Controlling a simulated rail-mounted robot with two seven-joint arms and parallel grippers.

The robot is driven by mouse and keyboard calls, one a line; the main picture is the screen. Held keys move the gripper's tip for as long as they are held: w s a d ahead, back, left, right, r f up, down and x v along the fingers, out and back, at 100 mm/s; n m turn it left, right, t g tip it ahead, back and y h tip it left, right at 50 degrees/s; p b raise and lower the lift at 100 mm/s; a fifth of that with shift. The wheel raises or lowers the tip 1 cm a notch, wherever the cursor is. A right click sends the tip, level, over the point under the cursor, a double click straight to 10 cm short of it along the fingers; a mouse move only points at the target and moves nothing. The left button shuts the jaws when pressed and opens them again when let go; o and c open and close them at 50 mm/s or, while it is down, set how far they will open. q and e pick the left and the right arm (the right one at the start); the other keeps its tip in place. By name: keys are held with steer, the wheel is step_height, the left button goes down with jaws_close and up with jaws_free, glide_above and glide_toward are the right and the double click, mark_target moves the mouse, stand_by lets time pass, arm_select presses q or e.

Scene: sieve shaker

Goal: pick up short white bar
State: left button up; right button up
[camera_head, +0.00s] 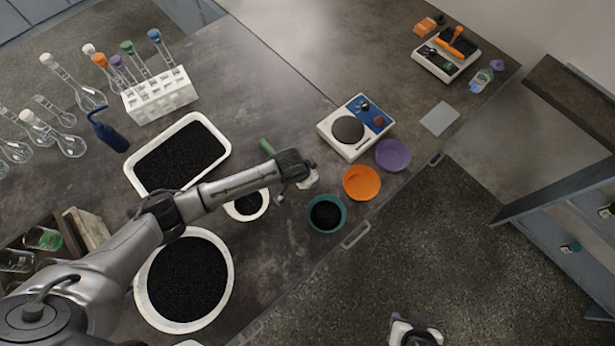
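My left arm reaches in from the left over the bench. Its gripper (294,186) is near the middle of the bench, above and just right of a small white bowl of black grains (247,206). Its fingertips are small and partly hidden, so I cannot tell whether they are open or shut. A small pale piece (309,180) shows beside the gripper; I cannot tell whether it is the short white bar or part of the gripper. No other clear short white bar shows. My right gripper (415,333) is partly in view at the bottom edge, over the floor.
A green rod (267,147) lies by the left wrist. Teal (342,216), orange (362,182) and purple (393,154) bowls line the front edge. A hotplate-like device (378,112), black-filled tray (138,172), large bowl (229,285) and tube rack (163,101) stand around.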

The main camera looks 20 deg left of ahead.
arm_select(q)
steer(key=shift+w+f, duration=0.2)
steer(key=shift+f, duration=0.25)
steer(key=shift+c, duration=0.2)
steer(key=c, duration=1)
steer(key=shift+r, duration=0.15)
